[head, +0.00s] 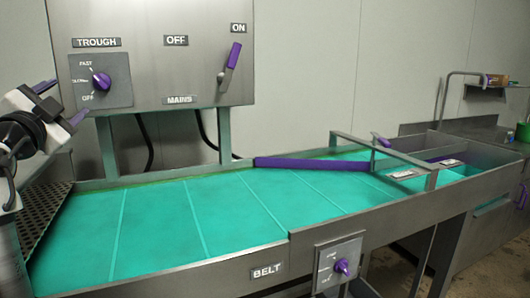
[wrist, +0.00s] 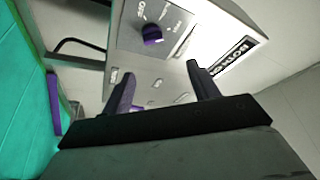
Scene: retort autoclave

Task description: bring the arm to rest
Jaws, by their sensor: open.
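My gripper (head: 64,102) is at the left edge of the head view, in front of and left of the grey control panel (head: 200,80). Its two dark fingers are spread apart with nothing between them. In the wrist view my gripper (wrist: 160,70) also shows open and empty, with the panel (wrist: 185,75) beyond the fingertips. The purple trough knob (head: 101,81) is right of my gripper, and it also shows above the fingers in the wrist view (wrist: 152,34). The fingers look apart from the knob. Much of my arm is out of view.
The purple mains lever (head: 231,67) tilts up toward the ON label. Below the panel runs a teal belt (head: 160,225) with a metal rim and a purple bar (head: 310,162) across it. The belt knob (head: 342,266) is on the front. A perforated plate (head: 42,212) lies below my gripper.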

